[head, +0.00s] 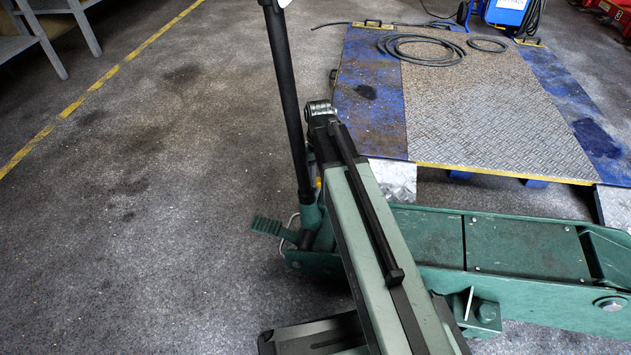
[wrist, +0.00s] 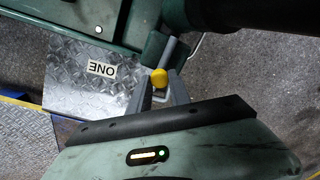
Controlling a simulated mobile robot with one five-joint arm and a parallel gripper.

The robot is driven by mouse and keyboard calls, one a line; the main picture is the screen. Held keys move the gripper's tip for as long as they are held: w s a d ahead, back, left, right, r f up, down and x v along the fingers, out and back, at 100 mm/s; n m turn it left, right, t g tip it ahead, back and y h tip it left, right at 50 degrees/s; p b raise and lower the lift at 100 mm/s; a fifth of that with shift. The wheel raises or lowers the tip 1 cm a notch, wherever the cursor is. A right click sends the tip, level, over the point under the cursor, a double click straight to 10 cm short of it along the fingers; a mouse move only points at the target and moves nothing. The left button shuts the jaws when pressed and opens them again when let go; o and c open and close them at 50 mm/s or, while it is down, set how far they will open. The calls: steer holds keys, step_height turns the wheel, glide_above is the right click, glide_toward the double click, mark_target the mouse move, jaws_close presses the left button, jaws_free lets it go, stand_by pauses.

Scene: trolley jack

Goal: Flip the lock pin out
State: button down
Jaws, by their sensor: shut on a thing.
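The lock pin (wrist: 159,79) shows in the wrist view as a yellow knob beside a green block of the jack, with a grey metal rod next to it. My gripper (wrist: 160,84) is shut on the yellow knob, one grey finger on each side. In the head view a small yellow spot (head: 318,183) shows between the jack handle's foot and my arm. My fingers are hidden there behind my arm. The green trolley jack (head: 520,240) lies to the right, with its black handle (head: 286,100) standing nearly upright.
A green foot pedal (head: 268,227) sticks out left of the handle's foot. A blue and metal platform (head: 480,100) with a coiled hose (head: 420,48) lies behind. A metal plate labelled ONE (wrist: 90,85) is near the pin. The floor at left is clear.

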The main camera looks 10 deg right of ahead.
steer(key=shift+w+d, duration=0.45)
steer(key=shift+w, duration=0.3)
steer(key=c, duration=1.2)
jaws_free()
steer(key=shift+r, duration=0.3)
step_height(320, 180, up, 7)
steer(key=p, duration=0.7)
steer(key=shift+r+p, duration=0.15)
steer(key=shift+p, duration=0.25)
